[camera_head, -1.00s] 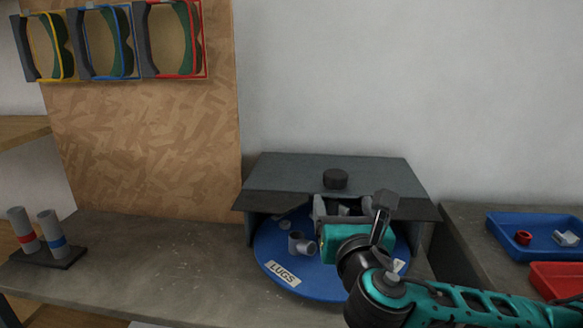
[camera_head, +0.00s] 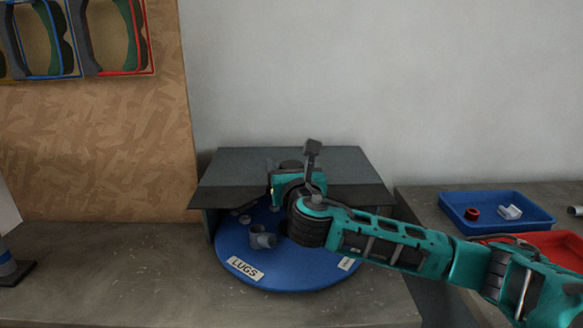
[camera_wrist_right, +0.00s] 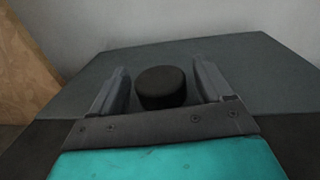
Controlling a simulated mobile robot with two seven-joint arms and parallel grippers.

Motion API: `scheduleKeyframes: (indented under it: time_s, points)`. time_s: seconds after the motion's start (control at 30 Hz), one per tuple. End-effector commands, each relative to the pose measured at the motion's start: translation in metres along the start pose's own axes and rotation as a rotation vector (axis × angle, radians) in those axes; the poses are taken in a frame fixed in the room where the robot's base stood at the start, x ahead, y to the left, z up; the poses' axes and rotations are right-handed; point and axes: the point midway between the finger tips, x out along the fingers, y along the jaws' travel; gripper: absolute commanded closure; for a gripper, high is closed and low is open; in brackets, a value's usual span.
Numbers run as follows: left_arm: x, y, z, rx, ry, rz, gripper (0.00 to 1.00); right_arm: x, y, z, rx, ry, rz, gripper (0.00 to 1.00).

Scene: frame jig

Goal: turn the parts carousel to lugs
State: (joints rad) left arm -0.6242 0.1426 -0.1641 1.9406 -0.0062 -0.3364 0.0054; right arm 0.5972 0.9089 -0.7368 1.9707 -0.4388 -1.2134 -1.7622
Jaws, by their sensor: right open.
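The parts carousel is a blue round disc (camera_head: 285,274) under a dark grey cover (camera_head: 230,165). A white LUGS label (camera_head: 245,268) is at its front left edge, and another label (camera_head: 347,264) is at its front right, partly behind my arm. Grey cylindrical parts (camera_head: 262,238) lie on the disc. A black round knob (camera_wrist_right: 163,87) stands on the cover; in the head view it is mostly hidden behind my gripper. My right gripper (camera_head: 284,172) is open, its two fingers on either side of the knob in the wrist view, with gaps showing. My left gripper is out of view.
A blue tray (camera_head: 540,223) with a red ring (camera_head: 472,213) and a white part (camera_head: 510,212) stands on the right bench, beside a red tray (camera_head: 570,243).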

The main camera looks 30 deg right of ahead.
Motion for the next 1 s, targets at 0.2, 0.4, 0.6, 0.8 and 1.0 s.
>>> scheduleKeyframes:
  time_s: [0.2,0.4,0.6,0.8,1.0]
  points:
    - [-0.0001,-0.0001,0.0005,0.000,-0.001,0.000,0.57,0.0021,0.0002,-0.0001,0.000,0.001,0.000,0.21]
    - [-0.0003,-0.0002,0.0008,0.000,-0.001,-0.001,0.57,0.0019,0.0002,-0.0002,0.000,0.001,0.000,0.32]
    - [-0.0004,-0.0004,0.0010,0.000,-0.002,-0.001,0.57,0.0017,0.0002,-0.0002,0.000,0.001,0.000,0.51]
    - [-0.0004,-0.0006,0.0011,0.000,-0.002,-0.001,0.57,0.0017,0.0002,-0.0003,0.000,0.001,0.000,0.70]
    - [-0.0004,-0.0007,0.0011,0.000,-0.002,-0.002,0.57,0.0016,0.0002,-0.0004,0.000,0.001,0.000,0.89]
